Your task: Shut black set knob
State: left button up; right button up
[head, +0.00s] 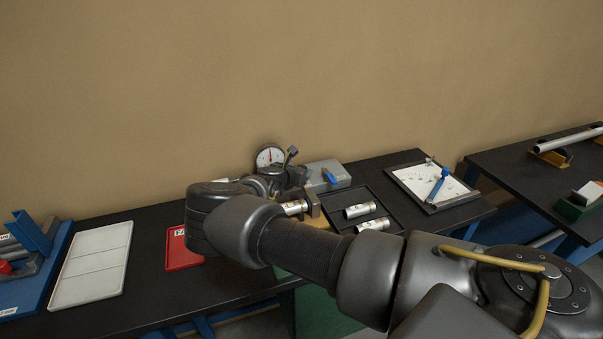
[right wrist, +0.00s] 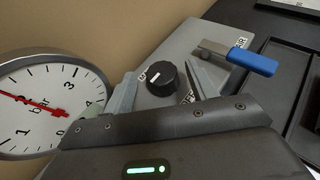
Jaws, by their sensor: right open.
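The black set knob (right wrist: 161,77), round and ribbed with a white mark on top, sits on a grey block (right wrist: 198,42) in the right wrist view. My right gripper (right wrist: 158,86) is open, with one finger on each side of the knob. I cannot tell whether either finger touches it. In the head view the grey block (head: 329,172) stands at the back of the dark bench, and my right arm reaches across to it. I cannot make out the knob there. My left gripper is not in view.
A pressure gauge (right wrist: 42,103) with a red needle is close at the left of my right gripper. A blue-handled lever (right wrist: 250,60) is on the block's right. A black tray (head: 385,208) holds metal cylinders. A red tray (head: 180,253) and white tray (head: 92,265) lie left.

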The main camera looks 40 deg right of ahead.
jog(key=shift+x, duration=0.9)
jog(key=shift+d+f, duration=0.1)
jog(key=shift+d, duration=0.2)
jog(key=shift+a, duration=0.1)
jog(key=shift+c, duration=0.7)
jog(key=c, duration=0.8)
jog(key=shift+c, duration=0.2)
